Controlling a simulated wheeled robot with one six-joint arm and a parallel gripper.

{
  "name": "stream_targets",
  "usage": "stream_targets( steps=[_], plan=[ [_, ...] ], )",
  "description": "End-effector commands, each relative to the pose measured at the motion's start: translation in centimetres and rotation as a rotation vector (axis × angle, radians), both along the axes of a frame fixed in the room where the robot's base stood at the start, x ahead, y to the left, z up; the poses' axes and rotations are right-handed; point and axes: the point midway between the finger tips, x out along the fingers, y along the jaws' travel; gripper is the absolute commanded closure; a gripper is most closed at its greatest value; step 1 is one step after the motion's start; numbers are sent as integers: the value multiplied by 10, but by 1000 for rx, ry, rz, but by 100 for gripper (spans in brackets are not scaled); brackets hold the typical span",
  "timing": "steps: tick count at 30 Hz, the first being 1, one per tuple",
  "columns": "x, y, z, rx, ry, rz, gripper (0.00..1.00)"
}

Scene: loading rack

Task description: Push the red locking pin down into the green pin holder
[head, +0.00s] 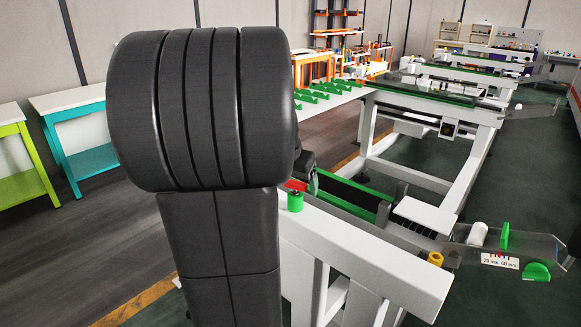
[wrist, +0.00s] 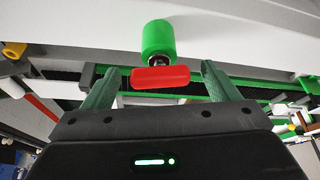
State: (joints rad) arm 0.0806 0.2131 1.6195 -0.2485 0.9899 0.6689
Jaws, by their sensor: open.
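The red locking pin (wrist: 160,77) shows in the wrist view as a red crossbar on a dark metal shaft. The shaft meets the green pin holder (wrist: 158,37), a green cylinder on the white rack beam. In the head view the red pin (head: 295,185) sits at the top of the green holder (head: 295,202). How deep the shaft sits is hard to tell. My gripper (wrist: 160,82) is open, with one green-grey finger on each side of the red crossbar and no clear contact. In the head view my dark arm hides most of the gripper.
The white rack beam (head: 350,245) runs under the holder. A clear chute (head: 500,243) with a green flag and a scale label is at the right. Green and turquoise tables stand at the left, with open floor between.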

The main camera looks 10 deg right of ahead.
Motion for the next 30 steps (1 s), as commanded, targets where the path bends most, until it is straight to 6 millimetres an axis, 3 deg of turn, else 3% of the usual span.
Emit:
stream_targets(
  steps=[15,21,30],
  plan=[
    [-32,25,100,0,-6,2,19],
    [-38,29,117,0,-3,1,19],
    [-39,30,120,0,-2,0,19]
  ],
)
